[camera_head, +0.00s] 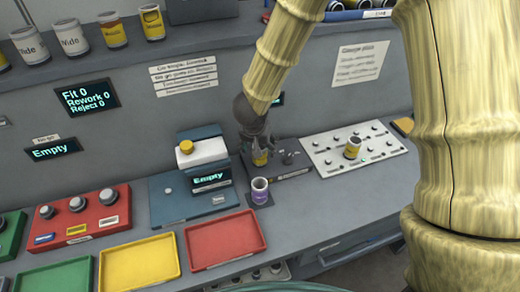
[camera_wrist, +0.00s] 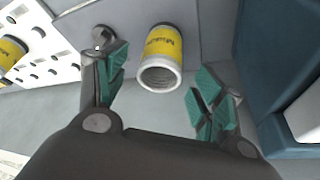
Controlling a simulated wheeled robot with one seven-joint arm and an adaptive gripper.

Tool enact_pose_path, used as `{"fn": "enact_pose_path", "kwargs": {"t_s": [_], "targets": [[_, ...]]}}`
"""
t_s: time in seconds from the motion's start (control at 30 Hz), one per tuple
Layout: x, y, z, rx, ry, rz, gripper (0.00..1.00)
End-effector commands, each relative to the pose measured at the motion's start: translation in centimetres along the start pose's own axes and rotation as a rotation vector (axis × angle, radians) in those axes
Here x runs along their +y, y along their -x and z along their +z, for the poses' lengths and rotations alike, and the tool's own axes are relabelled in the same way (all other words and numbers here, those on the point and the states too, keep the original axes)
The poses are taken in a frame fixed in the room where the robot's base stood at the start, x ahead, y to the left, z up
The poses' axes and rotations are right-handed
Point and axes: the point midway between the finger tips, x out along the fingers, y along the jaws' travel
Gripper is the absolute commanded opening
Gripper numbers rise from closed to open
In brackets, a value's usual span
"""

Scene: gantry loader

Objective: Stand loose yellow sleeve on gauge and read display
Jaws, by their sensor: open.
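A yellow sleeve (camera_head: 260,158) with a grey rim stands on a dark plate (camera_head: 292,171) right of the gauge. In the wrist view this sleeve (camera_wrist: 163,50) shows between and beyond my fingertips, apart from both. My gripper (camera_head: 257,140) is open and empty above it; its teal-padded fingers also show in the wrist view (camera_wrist: 155,85). The gauge (camera_head: 200,155) is a white block with a yellow top on a blue base. Its display (camera_head: 210,180) reads "Empty". Another yellow sleeve (camera_head: 352,148) stands on the white peg board (camera_head: 325,152); it shows partly in the wrist view (camera_wrist: 10,52).
Red (camera_head: 225,262), yellow (camera_head: 140,288) and green trays line the front edge. A metal peg (camera_wrist: 101,38) is close to my left finger. A wall panel (camera_head: 87,97) shows Fit, Rework and Reject at 0.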

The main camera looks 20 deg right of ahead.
Motion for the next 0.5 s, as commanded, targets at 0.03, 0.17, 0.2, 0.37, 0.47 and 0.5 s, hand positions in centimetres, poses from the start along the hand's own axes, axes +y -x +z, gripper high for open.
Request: {"fn": "enact_pose_path", "kwargs": {"t_s": [0.03, 0.17, 0.2, 0.37, 0.47, 0.5], "targets": [[0.0, 0.8, 0.0, 0.001, 0.000, -0.001, 0.68], [0.0, 2.7, -0.1, 0.002, -0.002, -0.001, 0.68], [0.0, 3.2, -0.1, 0.002, 0.000, -0.001, 0.68], [0.0, 5.0, 0.0, 0.000, -0.001, -0.001, 0.68], [0.0, 5.8, -0.1, 0.001, 0.000, 0.000, 0.68], [0.0, 6.0, 0.0, 0.001, -0.001, 0.000, 0.68]]}}
